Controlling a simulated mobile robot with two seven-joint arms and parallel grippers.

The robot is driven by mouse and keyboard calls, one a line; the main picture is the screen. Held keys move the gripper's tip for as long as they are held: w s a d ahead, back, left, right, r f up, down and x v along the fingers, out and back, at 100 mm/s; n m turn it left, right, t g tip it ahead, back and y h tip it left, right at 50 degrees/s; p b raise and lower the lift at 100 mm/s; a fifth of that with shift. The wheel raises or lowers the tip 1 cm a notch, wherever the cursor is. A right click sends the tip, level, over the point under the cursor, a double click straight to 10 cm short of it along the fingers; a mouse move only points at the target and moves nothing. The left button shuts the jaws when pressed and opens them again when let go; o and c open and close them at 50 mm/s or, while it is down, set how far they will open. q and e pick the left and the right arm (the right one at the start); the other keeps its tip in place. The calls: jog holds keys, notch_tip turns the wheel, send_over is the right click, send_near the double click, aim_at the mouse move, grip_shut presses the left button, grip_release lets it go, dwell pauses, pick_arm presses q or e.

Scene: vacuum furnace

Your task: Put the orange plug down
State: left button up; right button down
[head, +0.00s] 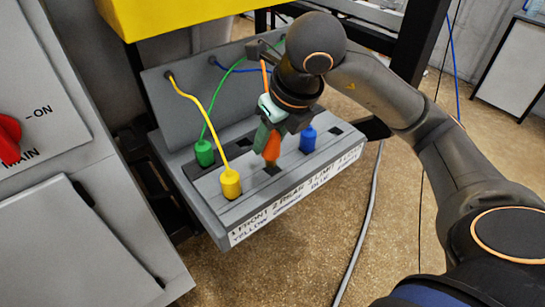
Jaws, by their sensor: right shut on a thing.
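The orange plug (271,147) is held by my right gripper (268,132), which comes down from above with its fingers around the plug. The plug is roughly upright, just over a dark square socket (271,170) in the grey socket panel (240,206). I cannot tell whether its tip touches the socket. An orange cord (264,75) rises from behind the gripper. My left gripper is not in view.
A yellow plug (231,183), a green plug (204,153) and a blue plug (308,139) stand in the panel close around, with cords to its back plate. A grey cabinet with a red switch (8,137) is at left. A yellow box (180,15) overhangs.

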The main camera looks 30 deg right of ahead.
aim_at(273, 154)
jog(key=shift+w+d+f, duration=0.2)
jog(key=shift+f, duration=0.2)
jog(key=shift+w+d+f, duration=0.2)
jog(key=shift+f, duration=0.15)
jog(key=shift+w+d+f, duration=0.25)
jog(key=shift+w+f, duration=0.1)
jog(key=shift+f, duration=0.05)
jog(key=shift+w+d+f, duration=0.1)
jog(key=shift+w+f, duration=0.05)
jog(key=shift+f, duration=0.85)
jog(key=shift+w+d+f, duration=0.1)
jog(key=shift+f, duration=0.85)
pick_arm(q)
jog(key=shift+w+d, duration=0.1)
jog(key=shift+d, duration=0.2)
pick_arm(e)
jog(key=shift+f+b, duration=0.4)
jog(key=shift+b, duration=0.3)
jog(key=c, duration=0.8)
grip_release()
jog(key=shift+r, duration=0.1)
jog(key=o, duration=0.4)
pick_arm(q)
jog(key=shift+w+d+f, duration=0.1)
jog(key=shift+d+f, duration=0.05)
